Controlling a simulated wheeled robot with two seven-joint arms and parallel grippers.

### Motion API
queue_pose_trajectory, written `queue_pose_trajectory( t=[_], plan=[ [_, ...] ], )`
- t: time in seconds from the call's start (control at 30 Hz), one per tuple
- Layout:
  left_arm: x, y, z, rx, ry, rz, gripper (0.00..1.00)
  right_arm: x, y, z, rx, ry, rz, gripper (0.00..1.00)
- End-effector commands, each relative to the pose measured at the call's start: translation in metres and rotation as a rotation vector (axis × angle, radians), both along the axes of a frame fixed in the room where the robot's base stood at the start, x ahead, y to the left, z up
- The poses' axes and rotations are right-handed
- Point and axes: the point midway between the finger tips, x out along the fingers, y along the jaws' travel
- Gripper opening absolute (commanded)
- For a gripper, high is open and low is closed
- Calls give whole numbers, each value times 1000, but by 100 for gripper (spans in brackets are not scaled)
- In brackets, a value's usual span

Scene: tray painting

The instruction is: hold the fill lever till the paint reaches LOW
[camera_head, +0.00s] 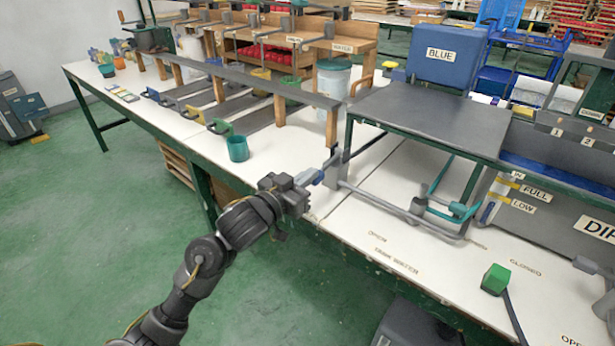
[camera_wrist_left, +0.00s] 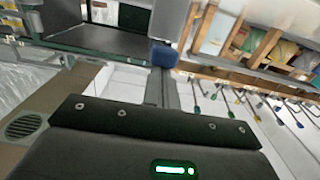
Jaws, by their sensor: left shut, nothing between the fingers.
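My left gripper (camera_head: 316,174) is shut with nothing held, beside the front left corner of the grey-topped stand. In the left wrist view, the shut fingers (camera_wrist_left: 163,88) point at a small blue block (camera_wrist_left: 163,56); whether they touch it, and whether it is the fill lever's handle, I cannot tell. The grey dip tank (camera_head: 565,220) at the right bears a FULL label (camera_head: 537,194) and a LOW label (camera_head: 523,207) with yellow marks. A small blue strip (camera_head: 487,212) shows beside and below the LOW mark; whether it is paint is unclear. My right gripper is out of view.
A green-knobbed lever (camera_head: 495,279) stands on the white bench at the right, near a CLOSED label. A teal cup (camera_head: 237,148) stands on the bench left of my gripper. The grey-topped stand (camera_head: 430,120) and its pipes are close by.

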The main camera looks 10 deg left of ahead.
Motion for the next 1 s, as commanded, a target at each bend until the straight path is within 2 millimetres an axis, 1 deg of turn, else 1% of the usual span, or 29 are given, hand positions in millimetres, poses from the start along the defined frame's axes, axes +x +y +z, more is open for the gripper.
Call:
queue_pose_trajectory(
  t=[0.03, 0.8, 0.97, 1.0],
  plan=[
    [0, 0, -4, 4, 8, 0, 0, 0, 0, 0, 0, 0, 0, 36],
    [0, 0, -4, 4, 8, 0, 0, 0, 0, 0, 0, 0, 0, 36],
    [0, 0, -1, 4, 8, 0, 0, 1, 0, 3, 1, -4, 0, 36],
    [0, 0, 1, 4, 7, 0, 0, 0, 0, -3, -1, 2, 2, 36]
  ],
)
